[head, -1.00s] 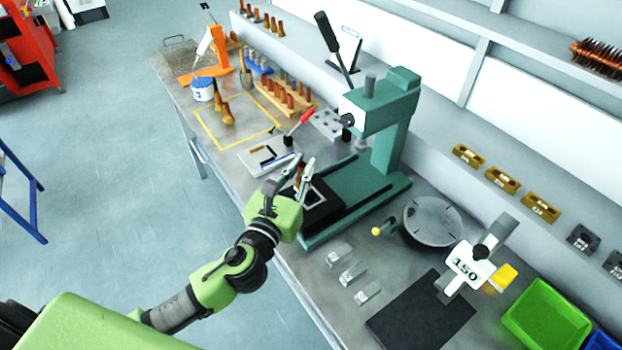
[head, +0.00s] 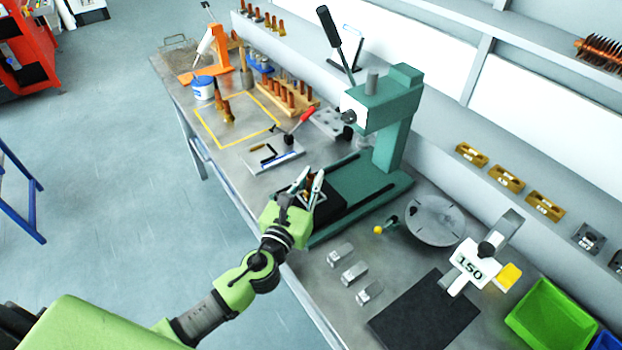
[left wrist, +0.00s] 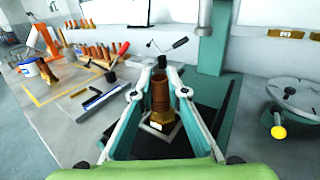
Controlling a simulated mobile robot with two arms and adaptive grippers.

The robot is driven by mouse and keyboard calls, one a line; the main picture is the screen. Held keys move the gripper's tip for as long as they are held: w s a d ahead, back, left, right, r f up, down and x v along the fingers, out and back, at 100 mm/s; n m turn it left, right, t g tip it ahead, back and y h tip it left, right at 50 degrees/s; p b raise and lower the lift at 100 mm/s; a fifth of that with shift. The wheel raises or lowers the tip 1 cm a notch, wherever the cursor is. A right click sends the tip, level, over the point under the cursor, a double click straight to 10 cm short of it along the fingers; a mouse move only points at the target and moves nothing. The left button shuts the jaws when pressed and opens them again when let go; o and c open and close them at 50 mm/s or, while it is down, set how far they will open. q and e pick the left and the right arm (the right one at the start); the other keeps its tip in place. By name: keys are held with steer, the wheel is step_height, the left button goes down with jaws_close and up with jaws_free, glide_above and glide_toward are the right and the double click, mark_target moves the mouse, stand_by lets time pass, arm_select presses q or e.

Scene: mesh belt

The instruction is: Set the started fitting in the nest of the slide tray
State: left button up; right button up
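The fitting (left wrist: 161,100) is a brown cylinder on a wider brass hex base, standing upright in the left wrist view. Its base appears within the pale square nest (left wrist: 151,128) on the black slide tray; I cannot tell how fully it is seated. The slide tray (head: 328,208) lies at the front of the green press. My left gripper (head: 311,175) is over the tray, and in the left wrist view its two fingers (left wrist: 161,90) stand on either side of the fitting with narrow gaps. They look open around it. My right gripper is not in view.
The green press (head: 385,125) with its black lever rises behind the tray. A round grey plate (head: 434,222) and several metal blocks (head: 354,272) lie to the right. A small board with tools (head: 270,157) and a red-handled tool (head: 300,125) lie to the left.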

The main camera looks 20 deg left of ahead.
arm_select(q)
steer(key=shift+o, duration=1.3)
steer(key=shift+r, duration=0.15)
steer(key=s+b, duration=0.3)
steer(key=s, duration=0.9)
steer(key=shift+a, duration=0.45)
